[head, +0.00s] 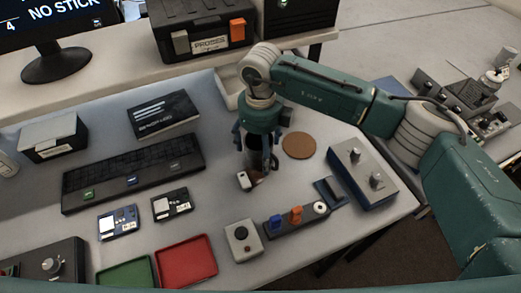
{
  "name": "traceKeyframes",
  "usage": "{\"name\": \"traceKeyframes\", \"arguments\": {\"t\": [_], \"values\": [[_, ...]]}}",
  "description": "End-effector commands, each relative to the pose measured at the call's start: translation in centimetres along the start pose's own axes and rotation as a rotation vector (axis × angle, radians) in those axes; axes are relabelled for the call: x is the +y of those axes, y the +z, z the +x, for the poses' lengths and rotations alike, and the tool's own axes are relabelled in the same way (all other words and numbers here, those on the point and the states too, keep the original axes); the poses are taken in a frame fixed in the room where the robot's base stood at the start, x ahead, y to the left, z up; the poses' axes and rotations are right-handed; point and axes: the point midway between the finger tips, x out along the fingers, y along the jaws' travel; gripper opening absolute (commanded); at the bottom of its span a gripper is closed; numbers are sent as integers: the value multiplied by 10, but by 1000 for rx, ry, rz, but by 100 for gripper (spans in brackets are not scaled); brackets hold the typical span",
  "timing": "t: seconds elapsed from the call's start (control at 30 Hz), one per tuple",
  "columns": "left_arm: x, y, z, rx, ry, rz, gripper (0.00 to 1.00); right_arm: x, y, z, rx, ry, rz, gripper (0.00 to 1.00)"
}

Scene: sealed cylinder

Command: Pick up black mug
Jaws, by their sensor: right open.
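A dark shape that looks like the black mug (257,151) is on the grey table near the middle of the head view. Most of it is hidden behind my right gripper. My right gripper (258,168) comes down over it from above, with its fingers open on either side of the dark shape. I cannot tell whether the fingers touch it. My left gripper is not in view.
A brown round coaster (299,145) lies just right of the gripper. A small white object (243,181) is close in front. A keyboard (133,174) lies left, a grey knob box (362,172) right, and red (187,262) and green (125,274) trays in front.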

Motion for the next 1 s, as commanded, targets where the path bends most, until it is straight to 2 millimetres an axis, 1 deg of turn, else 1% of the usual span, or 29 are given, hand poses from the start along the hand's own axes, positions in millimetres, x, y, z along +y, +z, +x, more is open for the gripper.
{"name": "traceKeyframes", "arguments": {"t": [0.1, 0.13, 0.2, 0.27, 0.3, 0.37, 0.4, 0.43, 0.77, 0.93, 1.0], "values": [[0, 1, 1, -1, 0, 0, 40, 0, 0, 0, 0, 0, 0, 83], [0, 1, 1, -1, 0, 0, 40, 0, 0, 0, 0, 0, 0, 81], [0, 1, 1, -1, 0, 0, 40, 0, 0, 0, 0, 0, 0, 67], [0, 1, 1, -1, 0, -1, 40, 0, 0, 0, 0, 0, 0, 55], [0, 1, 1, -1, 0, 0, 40, 0, 0, 0, 0, 0, 0, 47], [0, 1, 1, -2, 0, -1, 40, 0, 0, 0, 0, 0, 0, 35], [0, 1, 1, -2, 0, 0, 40, 0, 0, 0, 0, 0, 0, 27], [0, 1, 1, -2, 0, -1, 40, 0, 0, 0, 1, 0, 0, 22], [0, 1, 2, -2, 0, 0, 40, 0, 0, -2, -1, 0, 0, 22], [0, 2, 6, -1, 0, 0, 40, 0, 1, -15, -3, -1, 0, 22], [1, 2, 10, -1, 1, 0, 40, -1, 2, -25, -5, -2, 0, 22]]}}
